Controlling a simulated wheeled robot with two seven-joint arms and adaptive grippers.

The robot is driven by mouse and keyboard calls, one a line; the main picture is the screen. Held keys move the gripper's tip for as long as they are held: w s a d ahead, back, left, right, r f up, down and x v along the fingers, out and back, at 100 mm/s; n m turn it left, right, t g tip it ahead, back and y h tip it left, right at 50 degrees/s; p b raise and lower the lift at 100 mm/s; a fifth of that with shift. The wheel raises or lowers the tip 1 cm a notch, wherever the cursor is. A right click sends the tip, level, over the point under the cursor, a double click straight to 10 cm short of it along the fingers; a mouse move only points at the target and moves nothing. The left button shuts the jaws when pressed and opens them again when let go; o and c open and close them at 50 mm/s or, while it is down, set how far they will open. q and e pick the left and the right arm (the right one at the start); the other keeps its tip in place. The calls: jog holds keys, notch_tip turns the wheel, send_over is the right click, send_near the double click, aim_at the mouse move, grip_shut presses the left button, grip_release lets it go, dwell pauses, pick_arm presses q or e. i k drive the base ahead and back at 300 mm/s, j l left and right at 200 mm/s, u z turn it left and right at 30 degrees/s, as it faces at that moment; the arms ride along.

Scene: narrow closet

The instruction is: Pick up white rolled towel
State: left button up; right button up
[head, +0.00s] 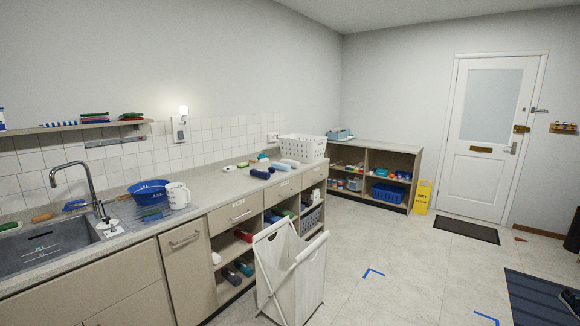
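A small white roll-shaped item (290,162), which looks like the white rolled towel, lies on the counter just in front of the white basket. A pale blue roll (280,166) lies right beside it, and a darker blue roll (260,174) lies nearer the counter's front edge. They are small in the head view, so I cannot tell their exact shapes or whether they touch. Neither of my grippers is in view.
The counter (225,186) runs along the left wall, with a sink (45,248), blue bowl (149,191) and white jug (178,195). A white hamper (290,270) stands before the open shelves. A yellow sign (422,197) stands near the door (490,140).

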aim_at(294, 164)
jog(key=i+l+z, duration=0.5)
jog(key=i+z, duration=0.2)
jog(key=i, duration=0.25)
jog(key=i+z, duration=0.3)
jog(key=i, duration=2.65)
jog(key=i+u, duration=0.15)
jog(key=i, duration=0.25)
jog(key=i+l+u, duration=0.2)
jog(key=i, duration=0.2)
jog(key=i+u, duration=0.65)
jog(key=i, duration=0.25)
